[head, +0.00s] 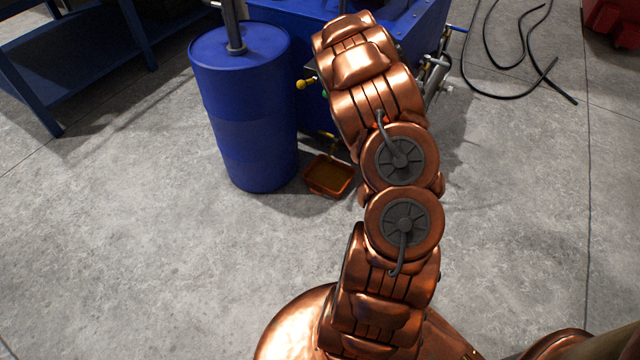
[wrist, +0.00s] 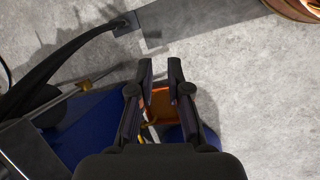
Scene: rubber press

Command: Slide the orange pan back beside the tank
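The orange pan (head: 328,176) is a small, shallow, square tray with brownish contents. In the head view it sits on the floor between the blue drum (head: 245,115) and my arm, just in front of the blue tank (head: 312,100). In the wrist view the pan (wrist: 161,104) shows partly between and beyond my fingers, with the blue tank (wrist: 85,130) at lower left. My gripper (wrist: 160,68) has its fingertips apart with floor visible in the gap. I cannot tell whether either finger touches the pan. My arm hides the gripper in the head view.
A yellow-knobbed valve (head: 303,84) sticks out of the tank above the pan. A blue workbench (head: 85,60) stands at upper left. Black hoses (head: 520,75) lie on the floor at upper right. The floor (head: 150,250) in front of the drum is clear.

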